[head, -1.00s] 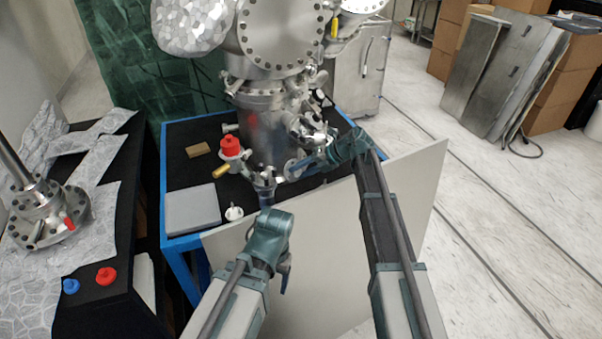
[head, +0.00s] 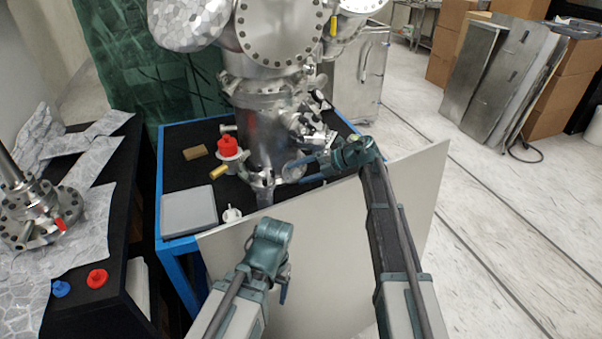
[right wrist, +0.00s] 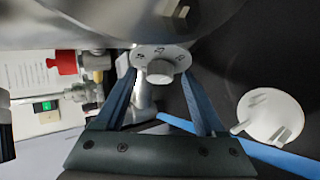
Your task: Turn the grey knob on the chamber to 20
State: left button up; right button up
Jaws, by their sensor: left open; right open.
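The steel chamber (head: 265,140) stands on the black-topped, blue-framed table. In the right wrist view the grey knob (right wrist: 160,72) sits in front of a pale round dial plate (right wrist: 148,53) with dark marks; I cannot read its setting. My right gripper (head: 297,173) is open at the chamber's lower front. In the right wrist view its two blue fingers (right wrist: 161,83) lie on either side of the knob, with gaps showing. I cannot tell the knob apart in the head view. My left gripper (head: 266,232) is lower, in front of the table, away from the chamber; its fingertips are mostly hidden.
A red-capped valve (head: 228,147), a tan block (head: 195,152), a grey flat box (head: 188,210) and a small white part (head: 232,214) are on the table. A pale panel (head: 330,240) stands along its front. A side bench (head: 120,300) is at left.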

jog(key=p+v, duration=0.7)
jog(key=v, duration=0.6)
jog(key=shift+d+r, duration=0.2)
jog(key=shift+d, duration=0.15)
